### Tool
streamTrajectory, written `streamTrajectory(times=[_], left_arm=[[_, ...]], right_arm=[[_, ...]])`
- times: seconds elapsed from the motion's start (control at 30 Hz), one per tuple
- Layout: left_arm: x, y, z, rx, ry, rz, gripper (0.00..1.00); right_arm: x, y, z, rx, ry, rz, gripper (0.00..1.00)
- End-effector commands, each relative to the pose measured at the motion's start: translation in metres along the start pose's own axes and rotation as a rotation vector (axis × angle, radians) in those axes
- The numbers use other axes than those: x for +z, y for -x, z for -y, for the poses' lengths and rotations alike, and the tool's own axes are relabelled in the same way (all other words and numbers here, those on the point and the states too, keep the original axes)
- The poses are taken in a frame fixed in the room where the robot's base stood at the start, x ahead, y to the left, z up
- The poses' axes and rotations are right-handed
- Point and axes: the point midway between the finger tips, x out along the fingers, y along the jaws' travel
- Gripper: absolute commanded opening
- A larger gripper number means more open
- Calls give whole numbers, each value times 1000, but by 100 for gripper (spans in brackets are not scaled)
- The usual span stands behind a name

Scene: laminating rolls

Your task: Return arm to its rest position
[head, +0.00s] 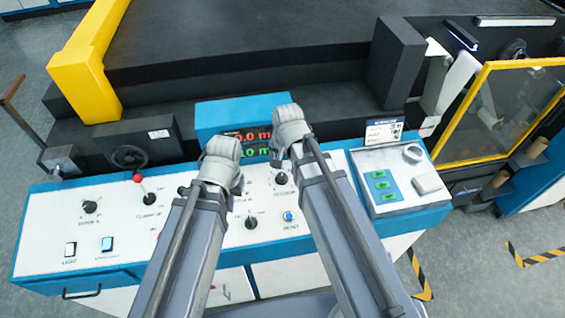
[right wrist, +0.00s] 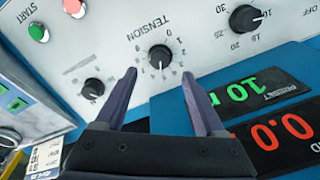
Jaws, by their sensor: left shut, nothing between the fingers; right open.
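My left gripper (head: 222,168) is over the middle of the white control panel (head: 60,215), empty and shut; its fingers are mostly hidden by the wrist. My right gripper (head: 290,128) is farther back, in front of the red and green display. In the right wrist view my right gripper (right wrist: 159,76) is open, with its two dark fingers apart and nothing between them. The black TENSION knob (right wrist: 160,58) lies just beyond the fingertips; I cannot tell whether they touch it.
The blue display box (head: 242,108) stands at the panel's back edge. A button box (head: 400,175) is at right. The dark machine bed (head: 240,40) fills the back, with a yellow-framed guard (head: 490,110) at right.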

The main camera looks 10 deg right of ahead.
Motion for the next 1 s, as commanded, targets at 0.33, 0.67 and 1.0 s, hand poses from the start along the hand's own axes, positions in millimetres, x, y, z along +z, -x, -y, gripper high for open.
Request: streamTrajectory(times=[0.33,0.67,1.0], left_arm=[[1,14,1,1,4,0,0],[1,13,1,1,4,0,0],[-3,-45,-4,0,-1,0,0]], right_arm=[[0,14,0,0,0,0,72],[0,14,0,0,1,0,72],[94,-36,-8,106,587,94,72]])
